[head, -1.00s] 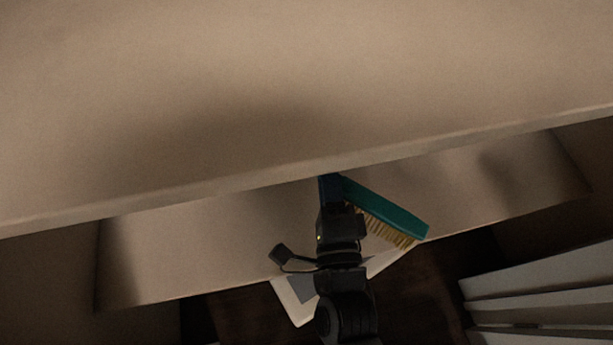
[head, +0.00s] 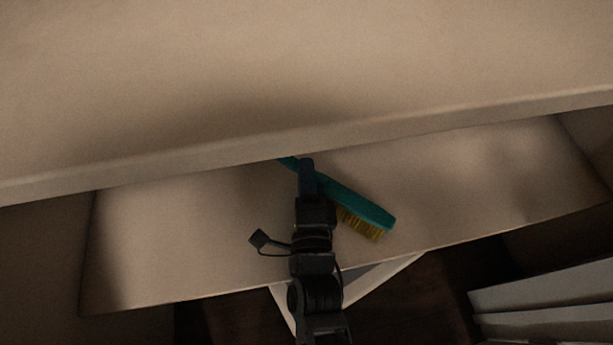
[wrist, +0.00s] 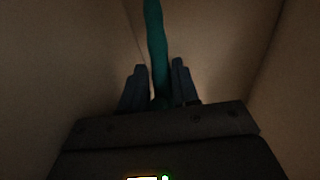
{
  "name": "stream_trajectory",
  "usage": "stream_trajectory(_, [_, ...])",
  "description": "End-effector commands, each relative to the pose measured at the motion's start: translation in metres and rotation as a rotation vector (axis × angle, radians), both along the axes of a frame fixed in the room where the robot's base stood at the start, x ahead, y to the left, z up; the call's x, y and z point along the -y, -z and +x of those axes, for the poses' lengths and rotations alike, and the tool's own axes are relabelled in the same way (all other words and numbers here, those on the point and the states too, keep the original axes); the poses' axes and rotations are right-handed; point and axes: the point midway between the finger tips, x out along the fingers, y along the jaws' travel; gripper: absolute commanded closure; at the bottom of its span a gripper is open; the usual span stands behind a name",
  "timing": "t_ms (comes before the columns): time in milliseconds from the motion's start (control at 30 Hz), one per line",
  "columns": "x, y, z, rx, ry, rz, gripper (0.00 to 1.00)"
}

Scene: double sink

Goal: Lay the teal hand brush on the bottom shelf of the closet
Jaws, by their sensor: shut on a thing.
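The teal hand brush (head: 352,203) is held slantwise in my gripper (head: 306,165), with its bristles toward the lower right. Its handle end runs up-left, partly hidden under the edge of the upper shelf. In the wrist view the teal handle (wrist: 157,50) stands between the two dark fingers of my gripper (wrist: 160,88), which is shut on it. The lower shelf (head: 180,240) of the closet lies behind and below the brush. I cannot tell whether the brush touches it.
The upper shelf (head: 300,70) fills the top of the head view, its front edge just over my gripper. Side walls bound the lower shelf. Pale slatted panels (head: 550,300) stand at the lower right. The lower shelf's right part looks bare.

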Motion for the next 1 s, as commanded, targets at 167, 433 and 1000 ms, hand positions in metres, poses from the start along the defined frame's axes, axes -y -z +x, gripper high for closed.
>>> stream_trajectory(167, [0.001, -0.001, 0.000, 0.000, 0.001, 0.001, 1.00])
stream_trajectory(433, [0.001, 0.007, 0.000, -0.001, 0.002, 0.001, 1.00])
stream_trajectory(1000, [0.002, 0.018, -0.001, -0.015, 0.003, 0.001, 0.45])
